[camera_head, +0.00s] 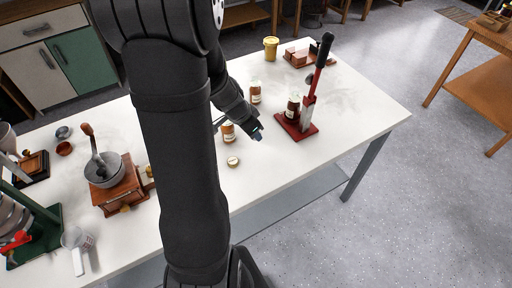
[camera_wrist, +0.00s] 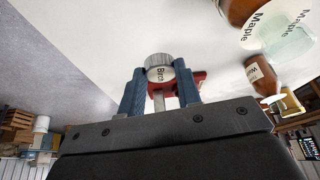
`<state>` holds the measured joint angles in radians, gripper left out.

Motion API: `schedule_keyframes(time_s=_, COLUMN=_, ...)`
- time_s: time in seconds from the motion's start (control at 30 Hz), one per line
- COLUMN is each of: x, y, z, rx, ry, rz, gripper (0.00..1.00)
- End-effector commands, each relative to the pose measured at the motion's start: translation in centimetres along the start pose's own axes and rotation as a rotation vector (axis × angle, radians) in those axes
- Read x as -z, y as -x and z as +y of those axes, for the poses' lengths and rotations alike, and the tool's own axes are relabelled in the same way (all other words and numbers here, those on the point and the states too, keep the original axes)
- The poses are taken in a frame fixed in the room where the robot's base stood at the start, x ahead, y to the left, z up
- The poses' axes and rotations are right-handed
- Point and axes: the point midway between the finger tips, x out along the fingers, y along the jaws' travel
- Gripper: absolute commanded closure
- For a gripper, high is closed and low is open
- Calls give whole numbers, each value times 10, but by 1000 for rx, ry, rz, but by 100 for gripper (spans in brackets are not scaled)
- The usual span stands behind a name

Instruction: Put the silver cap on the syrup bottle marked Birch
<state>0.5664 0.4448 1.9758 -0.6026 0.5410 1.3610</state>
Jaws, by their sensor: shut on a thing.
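My gripper (camera_head: 258,134) hangs over the white table, left of the red press. In the wrist view its blue fingers (camera_wrist: 160,95) are shut on a silver ribbed cap (camera_wrist: 158,62) whose round face reads "Birch". A dark syrup bottle (camera_head: 293,106) with a pale label stands upright on the press base, to the right of my gripper and apart from it; its lettering is too small to read. In the wrist view the held cap and fingers hide most of the press area. In the head view the cap is too small to make out.
A red lever press (camera_head: 304,126) rises beside the dark bottle. An amber bottle (camera_head: 228,131), reading "Maple" in the wrist view (camera_wrist: 245,10), stands just left of my gripper. Another amber bottle (camera_head: 256,94) stands behind. A round lid (camera_head: 232,161) lies in front.

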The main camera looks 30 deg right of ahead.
Motion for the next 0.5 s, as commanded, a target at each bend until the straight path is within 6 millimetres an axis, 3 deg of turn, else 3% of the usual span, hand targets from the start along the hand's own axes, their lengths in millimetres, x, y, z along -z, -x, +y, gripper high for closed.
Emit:
schedule_keyframes(time_s=0.37, x=2, y=2, z=0, rx=-1, ry=-2, rz=0, gripper=100)
schedule_keyframes(time_s=0.5, x=18, y=2, z=-6, rx=-15, ry=-32, rz=8, gripper=100)
